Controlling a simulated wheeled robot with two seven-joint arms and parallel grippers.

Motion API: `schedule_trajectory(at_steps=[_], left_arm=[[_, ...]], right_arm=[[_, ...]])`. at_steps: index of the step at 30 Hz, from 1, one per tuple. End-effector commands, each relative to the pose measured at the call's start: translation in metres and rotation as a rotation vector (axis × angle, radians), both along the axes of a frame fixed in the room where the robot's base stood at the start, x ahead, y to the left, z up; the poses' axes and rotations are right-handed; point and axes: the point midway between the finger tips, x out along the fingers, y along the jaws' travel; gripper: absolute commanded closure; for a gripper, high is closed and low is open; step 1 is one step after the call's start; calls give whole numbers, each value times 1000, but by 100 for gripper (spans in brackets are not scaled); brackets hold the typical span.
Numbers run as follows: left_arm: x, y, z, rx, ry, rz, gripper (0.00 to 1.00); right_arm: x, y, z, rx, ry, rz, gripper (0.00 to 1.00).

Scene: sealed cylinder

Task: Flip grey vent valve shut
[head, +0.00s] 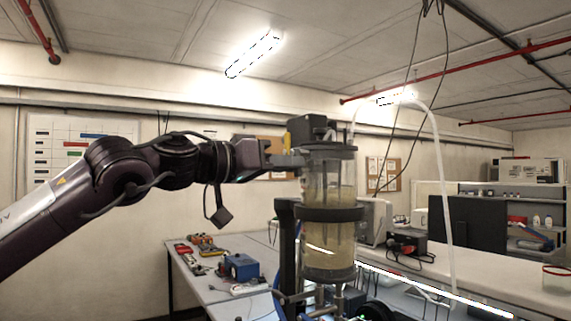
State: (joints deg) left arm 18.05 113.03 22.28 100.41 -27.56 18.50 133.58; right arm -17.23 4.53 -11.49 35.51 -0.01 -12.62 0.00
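A clear sealed cylinder (327,245) with cloudy yellowish liquid stands upright in the middle of the head view, held by a dark ring (332,214) on a stand. The grey vent valve is too small or hidden to make out. My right gripper is not in view.
A pale hose (437,150) arcs from the lid over to the right. A grey table (205,283) with a blue box (241,266) and tools stands behind on the left. A white bench (480,280) with a dark device (407,243) lies to the right. Thin black cables hang from the ceiling.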

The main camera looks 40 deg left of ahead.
Motion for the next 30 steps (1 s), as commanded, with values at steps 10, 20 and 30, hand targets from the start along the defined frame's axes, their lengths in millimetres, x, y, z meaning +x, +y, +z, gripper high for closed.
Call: schedule_trajectory(at_steps=[10, 20, 30], left_arm=[[0, 2, 3, 80, -35, -1, 100], [2, 5, 0, 232, -97, -1, 100], [2, 5, 0, 232, -97, 0, 71]], right_arm=[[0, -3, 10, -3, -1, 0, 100], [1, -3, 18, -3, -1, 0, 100], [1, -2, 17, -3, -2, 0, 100]])
